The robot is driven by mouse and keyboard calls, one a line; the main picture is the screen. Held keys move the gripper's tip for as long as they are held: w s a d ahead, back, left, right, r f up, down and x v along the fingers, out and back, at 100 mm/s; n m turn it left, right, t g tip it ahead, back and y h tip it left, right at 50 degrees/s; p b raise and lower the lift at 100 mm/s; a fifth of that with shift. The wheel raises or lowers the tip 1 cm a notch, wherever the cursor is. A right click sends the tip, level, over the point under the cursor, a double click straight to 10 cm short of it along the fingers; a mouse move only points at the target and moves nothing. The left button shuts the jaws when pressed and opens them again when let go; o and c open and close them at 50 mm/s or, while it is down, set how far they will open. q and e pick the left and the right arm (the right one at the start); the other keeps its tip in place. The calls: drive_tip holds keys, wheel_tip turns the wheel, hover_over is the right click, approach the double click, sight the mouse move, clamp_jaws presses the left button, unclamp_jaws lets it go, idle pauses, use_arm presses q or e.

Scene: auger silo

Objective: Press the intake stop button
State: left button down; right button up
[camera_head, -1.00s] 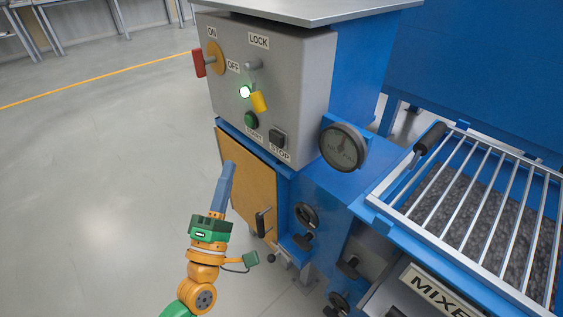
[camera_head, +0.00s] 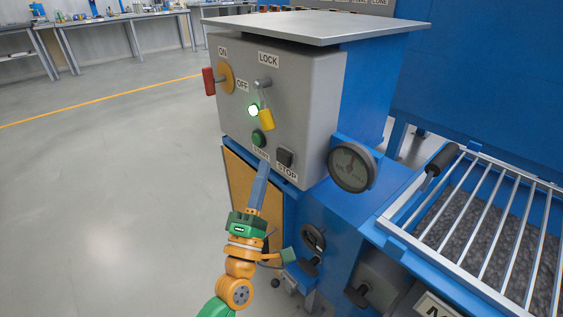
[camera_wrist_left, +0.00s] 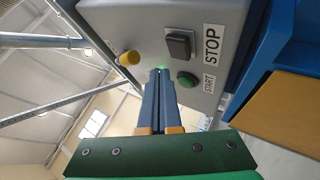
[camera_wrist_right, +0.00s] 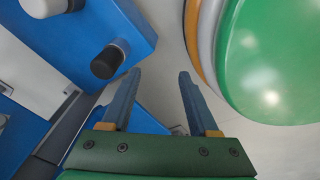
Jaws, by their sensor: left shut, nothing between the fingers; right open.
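The stop button (camera_head: 284,157) is a dark square button at the lower right of the grey control panel (camera_head: 303,100), above its STOP label. In the left wrist view the stop button (camera_wrist_left: 179,44) is just above and right of the fingertips. The green start button (camera_head: 258,138) is to its left. My left gripper (camera_head: 264,164) is shut and empty, its tips below the start button, partly covering the START label; I cannot tell whether they touch the panel. My right gripper (camera_wrist_right: 160,73) is open and empty in its wrist view, and out of the head view.
A red-handled switch (camera_head: 209,81) is at the upper left. A round gauge (camera_head: 352,167) and a metal grate (camera_head: 480,215) are to the right. Open floor lies left.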

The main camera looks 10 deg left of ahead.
sight(284, 158)
use_arm(q)
drive_tip(key=shift+w+d, duration=0.5)
drive_tip(key=shift+w, duration=0.1)
use_arm(e)
drive_tip(key=shift+w+d+f, duration=0.2)
drive_tip(key=shift+w, duration=0.1)
drive_tip(key=shift+a, duration=0.2)
idle(0.3)
idle(0.8)
use_arm(q)
drive_tip(key=shift+w+d+b, duration=0.25)
drive_tip(key=shift+w+b, duration=0.05)
use_arm(e)
drive_tip(key=shift+f, duration=0.15)
